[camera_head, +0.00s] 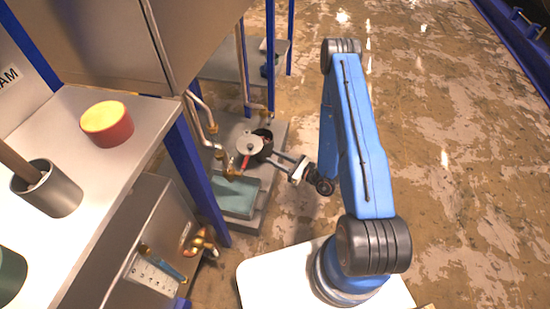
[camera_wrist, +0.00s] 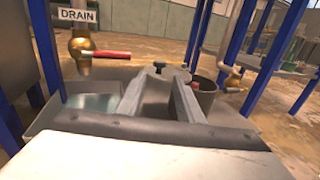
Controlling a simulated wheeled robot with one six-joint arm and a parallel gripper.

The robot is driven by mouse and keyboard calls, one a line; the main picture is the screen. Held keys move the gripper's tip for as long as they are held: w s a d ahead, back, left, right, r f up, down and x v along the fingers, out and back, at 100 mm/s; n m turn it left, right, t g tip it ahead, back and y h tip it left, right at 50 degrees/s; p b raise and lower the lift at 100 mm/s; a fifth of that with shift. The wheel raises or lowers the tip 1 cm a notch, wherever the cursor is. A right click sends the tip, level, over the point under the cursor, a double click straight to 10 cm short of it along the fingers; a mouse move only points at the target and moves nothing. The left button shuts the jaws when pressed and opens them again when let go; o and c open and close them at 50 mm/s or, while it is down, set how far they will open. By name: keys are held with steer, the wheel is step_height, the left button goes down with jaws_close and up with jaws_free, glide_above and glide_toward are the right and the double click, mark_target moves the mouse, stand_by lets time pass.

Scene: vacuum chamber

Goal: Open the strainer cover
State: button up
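The strainer is a dark round pot (camera_head: 266,150) on a grey stand, with a light grey disc cover (camera_head: 249,143) at its top. The cover lies toward the left, and part of the dark pot shows to its right. In the wrist view the cover (camera_wrist: 158,83) carries a small black knob (camera_wrist: 160,66), and the pot's rim (camera_wrist: 205,88) shows to the right. My gripper (camera_head: 276,157) reaches in from the right, close to the pot. Its two fingers (camera_wrist: 160,84) are apart, with the cover seen beyond and between them. Whether they touch it cannot be told.
A brass drain valve with a red handle (camera_wrist: 105,54) stands left of the strainer under the DRAIN sign (camera_wrist: 77,15). Pipes and blue posts (camera_head: 196,165) crowd the left. A shelf holds a red-and-yellow round object (camera_head: 107,123) and a grey cup (camera_head: 48,188). Open floor lies right.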

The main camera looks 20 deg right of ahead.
steer(key=shift+w+n, duration=0.15)
steer(key=shift+n, duration=0.15)
steer(key=c, duration=0.5)
steer(key=shift+w+d+r+n+y, duration=0.2)
steer(key=shift+w+n+y, duration=0.1)
steer(key=shift+n, duration=0.3)
jaws_close()
steer(key=n+g+y, duration=0.3)
steer(key=n+g, duration=0.4)
steer(key=n, duration=1.6)
glide_toward(261, 148)
steer(key=w+d+r, duration=0.2)
steer(key=d+r, duration=0.2)
steer(key=shift+s+a+f+x, duration=0.15)
steer(key=shift+s+x, duration=0.3)
steer(key=shift+x, duration=1.65)
steer(key=shift+s+a+x, duration=0.2)
steer(key=shift+s+x, duration=0.25)
steer(key=shift+x, duration=1.7)
steer(key=shift+s+a+f+x, duration=0.15)
steer(key=shift+s+x, duration=0.35)
steer(key=shift+x, duration=1.6)
steer(key=shift+a, duration=0.2)
